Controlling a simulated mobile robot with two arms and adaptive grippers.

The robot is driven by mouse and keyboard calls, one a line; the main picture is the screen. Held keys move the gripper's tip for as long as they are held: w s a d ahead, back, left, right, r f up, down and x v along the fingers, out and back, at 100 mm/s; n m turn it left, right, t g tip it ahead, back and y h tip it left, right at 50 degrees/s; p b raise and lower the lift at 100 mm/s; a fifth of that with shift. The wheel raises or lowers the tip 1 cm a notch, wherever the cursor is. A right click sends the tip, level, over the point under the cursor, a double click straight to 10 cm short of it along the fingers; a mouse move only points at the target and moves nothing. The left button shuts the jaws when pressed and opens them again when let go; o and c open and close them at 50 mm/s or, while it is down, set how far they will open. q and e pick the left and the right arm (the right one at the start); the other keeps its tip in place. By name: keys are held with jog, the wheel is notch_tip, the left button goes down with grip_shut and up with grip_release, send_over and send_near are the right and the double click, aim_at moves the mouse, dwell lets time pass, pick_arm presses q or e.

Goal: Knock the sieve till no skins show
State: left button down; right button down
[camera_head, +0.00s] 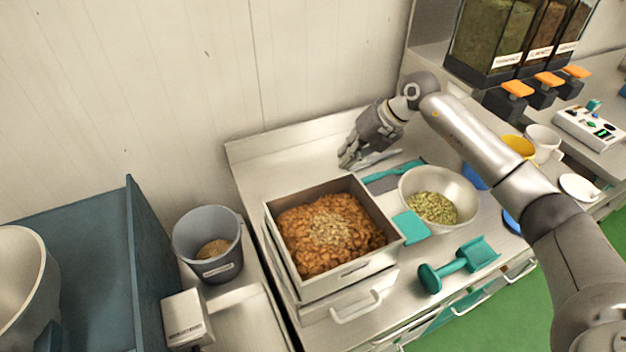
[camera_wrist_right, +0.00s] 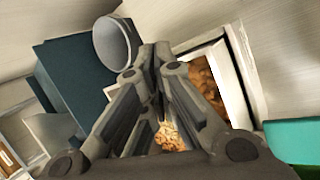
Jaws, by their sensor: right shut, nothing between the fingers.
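The square metal sieve (camera_head: 387,217) stands in the middle of the worktop, its walls level. It is filled with brown skin-like pieces (camera_head: 300,252), with a paler patch of nuts (camera_head: 330,229) in the middle. Its wall and brown contents also show in the right wrist view (camera_wrist_right: 238,82), behind the fingers. My right gripper (camera_head: 346,162) is shut and empty above the back of the worktop, just beyond the sieve's far right corner and apart from it. Its fingers fill the middle of the wrist view. The sieve's mesh is hidden under the contents. My left gripper does not show.
A pale bowl of green nuts (camera_head: 465,190), a teal scraper (camera_head: 410,226) and a teal scoop (camera_head: 458,265) lie right of the sieve. A grey bucket (camera_head: 218,271) and a blue-grey bin (camera_head: 152,240) stand left. Clear worktop (camera_head: 270,165) shows behind the sieve.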

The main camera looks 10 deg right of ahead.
jog(key=w+a+r+n+p, duration=0.1)
jog(key=w+a+r, duration=0.1)
jog(key=a+r, duration=0.4)
jog(key=a, duration=0.3)
jog(key=shift+r+n+t, duration=0.15)
jog(key=shift+n+t, duration=0.15)
jog(key=shift+w+a, duration=0.1)
notch_tip(320, 180, down, 9)
jog(key=s+b, duration=0.2)
jog(key=b, duration=0.2)
jog(key=shift+d+r, duration=0.2)
jog(key=shift+b, duration=0.3)
dwell(0.6)
jog(key=shift+s+f+b, duration=0.1)
jog(key=shift+f+b, duration=0.2)
jog(key=shift+f, duration=0.1)
jog(key=shift+f, duration=0.25)
dwell(0.3)
